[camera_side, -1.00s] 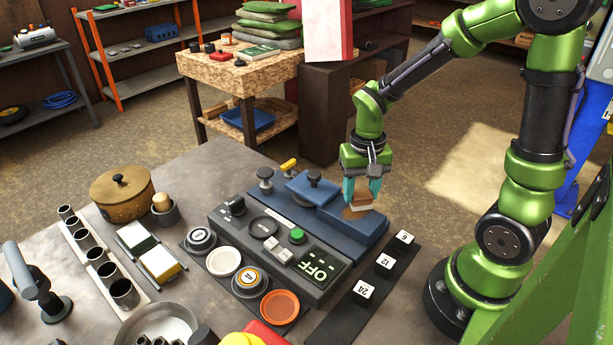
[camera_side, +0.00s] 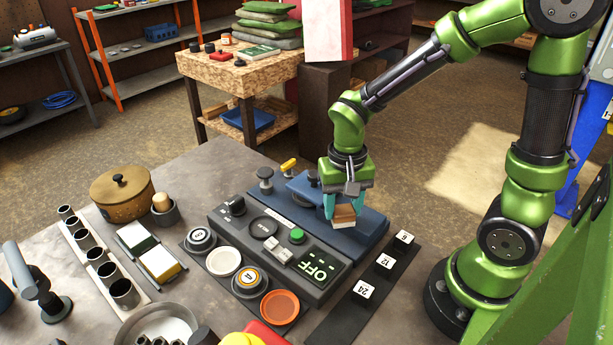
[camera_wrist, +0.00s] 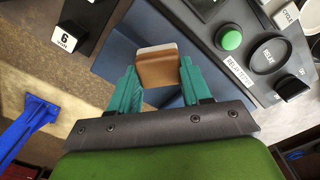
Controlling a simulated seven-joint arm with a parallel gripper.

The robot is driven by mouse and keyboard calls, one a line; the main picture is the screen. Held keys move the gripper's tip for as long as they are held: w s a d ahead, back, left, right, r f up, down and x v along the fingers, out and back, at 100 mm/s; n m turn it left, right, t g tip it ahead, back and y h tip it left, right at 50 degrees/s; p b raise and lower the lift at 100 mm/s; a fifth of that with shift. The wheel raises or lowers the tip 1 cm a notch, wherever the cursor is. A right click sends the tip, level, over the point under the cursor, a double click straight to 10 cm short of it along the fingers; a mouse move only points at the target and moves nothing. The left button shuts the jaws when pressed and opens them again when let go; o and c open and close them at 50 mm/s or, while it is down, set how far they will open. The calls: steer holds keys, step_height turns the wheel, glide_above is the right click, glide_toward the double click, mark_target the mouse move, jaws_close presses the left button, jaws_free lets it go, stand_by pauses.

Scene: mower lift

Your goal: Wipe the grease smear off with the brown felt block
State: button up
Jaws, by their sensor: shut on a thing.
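My gripper (camera_side: 344,204) is shut on the brown felt block (camera_side: 344,214), which has a pale layer along its lower edge. In the wrist view the block (camera_wrist: 157,68) sits between the teal fingers of my gripper (camera_wrist: 158,84). The block is over the blue surface (camera_side: 368,228) at the right end of the machine; I cannot tell whether it touches. I cannot make out a grease smear in either current view; the block and gripper hide part of the surface.
A grey control panel with a green button (camera_side: 297,236) and an OFF display (camera_side: 313,271) lies in front. A clamp knob (camera_side: 265,174) stands to the left. A black strip with numbered white cubes (camera_side: 384,262) lies to the right.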

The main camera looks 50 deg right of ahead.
steer(key=shift+r, duration=3.9)
